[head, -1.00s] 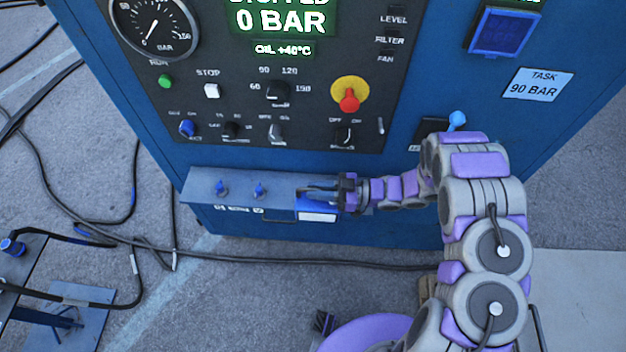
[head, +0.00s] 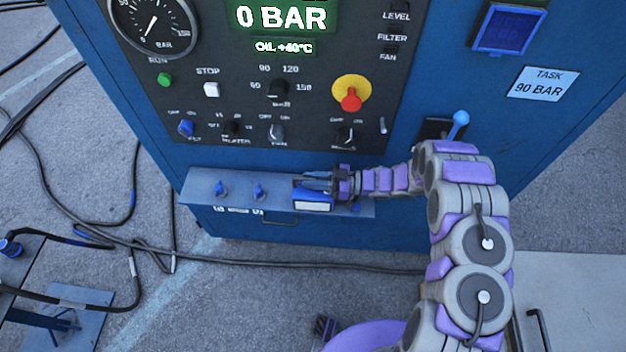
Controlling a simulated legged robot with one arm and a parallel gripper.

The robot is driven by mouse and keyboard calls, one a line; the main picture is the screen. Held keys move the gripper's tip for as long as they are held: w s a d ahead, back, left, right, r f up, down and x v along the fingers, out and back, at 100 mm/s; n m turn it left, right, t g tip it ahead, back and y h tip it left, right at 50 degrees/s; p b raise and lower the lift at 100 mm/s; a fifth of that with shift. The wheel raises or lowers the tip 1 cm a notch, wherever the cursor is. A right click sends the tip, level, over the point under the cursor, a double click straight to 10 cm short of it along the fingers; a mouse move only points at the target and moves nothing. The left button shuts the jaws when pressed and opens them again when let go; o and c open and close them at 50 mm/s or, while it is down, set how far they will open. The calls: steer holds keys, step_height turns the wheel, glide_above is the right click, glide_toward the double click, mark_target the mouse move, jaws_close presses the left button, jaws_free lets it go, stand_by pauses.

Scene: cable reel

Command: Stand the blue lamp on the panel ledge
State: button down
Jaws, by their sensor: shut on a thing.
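The blue lamp (head: 311,196) is a small blue block with a white face toward me. It appears at the right part of the panel ledge (head: 236,193), a grey-blue shelf along the cabinet's front. My gripper (head: 317,182) reaches in from the right and is shut on the lamp from above and behind it. The lamp looks roughly upright. I cannot tell whether its base touches the ledge or is slightly above it. The fingers partly cover its top.
The control panel (head: 278,110) with switches and a red stop button (head: 351,99) is just above. Hoses lie on the floor at left.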

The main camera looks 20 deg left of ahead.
steer(key=shift+f, duration=0.1)
steer(key=c, duration=1.1)
jaws_free()
steer(key=shift+o, duration=0.2)
steer(key=p+v, duration=0.1)
steer(key=v, duration=1.1)
steer(key=shift+s, duration=0.1)
